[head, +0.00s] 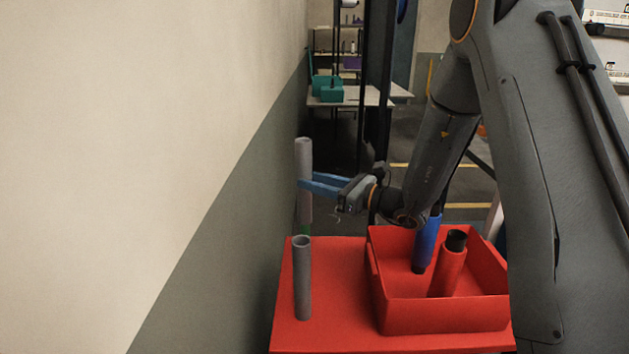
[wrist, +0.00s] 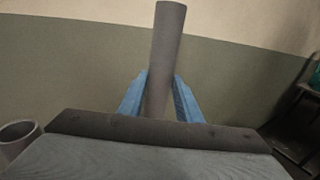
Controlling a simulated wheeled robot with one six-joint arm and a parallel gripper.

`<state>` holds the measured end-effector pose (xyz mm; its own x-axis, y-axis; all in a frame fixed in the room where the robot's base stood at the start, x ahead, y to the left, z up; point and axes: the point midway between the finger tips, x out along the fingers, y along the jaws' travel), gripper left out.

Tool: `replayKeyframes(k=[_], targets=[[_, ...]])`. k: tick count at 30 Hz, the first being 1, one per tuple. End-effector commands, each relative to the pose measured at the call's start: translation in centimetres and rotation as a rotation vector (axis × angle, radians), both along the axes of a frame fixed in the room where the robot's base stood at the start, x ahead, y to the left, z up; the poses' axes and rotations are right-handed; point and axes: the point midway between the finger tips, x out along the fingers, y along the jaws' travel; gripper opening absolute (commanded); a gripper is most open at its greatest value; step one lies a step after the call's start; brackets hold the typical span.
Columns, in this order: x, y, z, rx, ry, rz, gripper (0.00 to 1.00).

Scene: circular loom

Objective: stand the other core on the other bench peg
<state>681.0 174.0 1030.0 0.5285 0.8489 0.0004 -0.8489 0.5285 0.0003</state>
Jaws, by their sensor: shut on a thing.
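My gripper (head: 306,184) has blue fingers shut on a grey tube core (head: 304,157), held upright above the far left part of the red bench (head: 340,310). The wrist view shows this core (wrist: 166,50) between the two blue fingers (wrist: 160,100). A small green piece (head: 304,230) shows just below the held core; it may be the bench peg, and I cannot tell whether the core is around it or above it. The other grey core (head: 302,282) stands upright nearer on the bench, its top open. It also shows at the lower left of the wrist view (wrist: 20,135).
A red bin (head: 440,315) stands right of the cores, holding a blue yarn package (head: 427,245) and a red one (head: 452,268). A wall (head: 200,170) runs close along the left. A table with teal boxes (head: 330,90) stands far back.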

Motion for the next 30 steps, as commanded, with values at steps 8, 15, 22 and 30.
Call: replayKeyframes(k=[8,15,22,30], targets=[[0.0,0.0,-1.4,0.001,0.001,0.0,0.0],[0.0,0.0,-2.5,0.0,0.0,0.0,0.0],[0.0,0.0,-3.5,0.0,0.0,0.0,0.0],[0.0,0.0,-3.6,0.0,0.0,0.0,0.0]])
